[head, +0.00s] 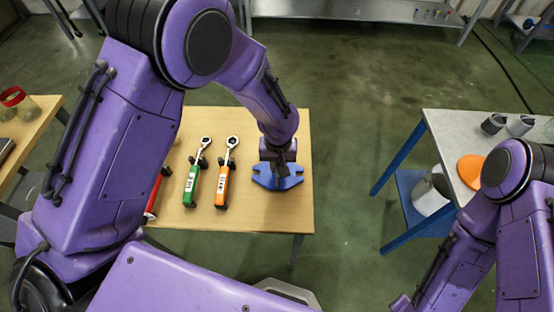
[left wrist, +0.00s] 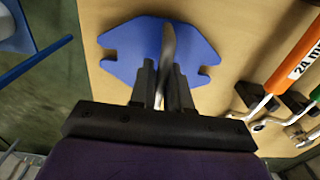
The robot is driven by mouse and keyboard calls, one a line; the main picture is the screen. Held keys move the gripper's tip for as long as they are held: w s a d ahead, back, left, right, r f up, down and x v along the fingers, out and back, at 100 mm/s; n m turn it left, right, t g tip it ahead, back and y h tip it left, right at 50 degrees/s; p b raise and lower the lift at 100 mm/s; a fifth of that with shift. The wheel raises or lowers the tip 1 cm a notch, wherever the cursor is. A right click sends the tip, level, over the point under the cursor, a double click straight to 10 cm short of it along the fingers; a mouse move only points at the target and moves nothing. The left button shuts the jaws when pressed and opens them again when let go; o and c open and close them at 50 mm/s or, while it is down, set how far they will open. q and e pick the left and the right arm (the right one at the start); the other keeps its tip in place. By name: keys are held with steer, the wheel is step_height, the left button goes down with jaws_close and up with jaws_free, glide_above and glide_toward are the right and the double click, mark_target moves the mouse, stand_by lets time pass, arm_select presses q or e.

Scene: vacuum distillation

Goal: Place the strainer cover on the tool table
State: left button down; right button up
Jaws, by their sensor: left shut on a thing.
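My left gripper (head: 282,168) is over the right part of the wooden tool table (head: 254,222), directly above a flat blue notched piece (head: 265,183). In the left wrist view its fingers (left wrist: 161,80) are shut on a thin, grey, curved metal piece, seen nearly edge-on, which I take for the strainer cover (left wrist: 168,45). The cover stands out past the fingertips, over the middle of the blue piece (left wrist: 126,45). I cannot tell whether it touches the blue piece. In the head view the gripper hides the cover. My right gripper is not in view.
Left of the blue piece lie an orange-handled wrench (head: 222,187), a green-handled wrench (head: 192,186) and a red-handled tool (head: 153,194). A grey table (head: 450,135) with an orange disc (head: 470,171) stands at right. The tool table's front right corner is bare.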

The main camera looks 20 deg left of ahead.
mark_target(278, 164)
arm_select(q)
steer(key=shift+r, duration=0.1)
steer(key=c, duration=1.1)
jaws_free()
steer(key=shift+s, duration=0.1)
step_height(278, 164, up, 12)
steer(key=shift+r+b, duration=0.1)
steer(key=shift+b, duration=0.25)
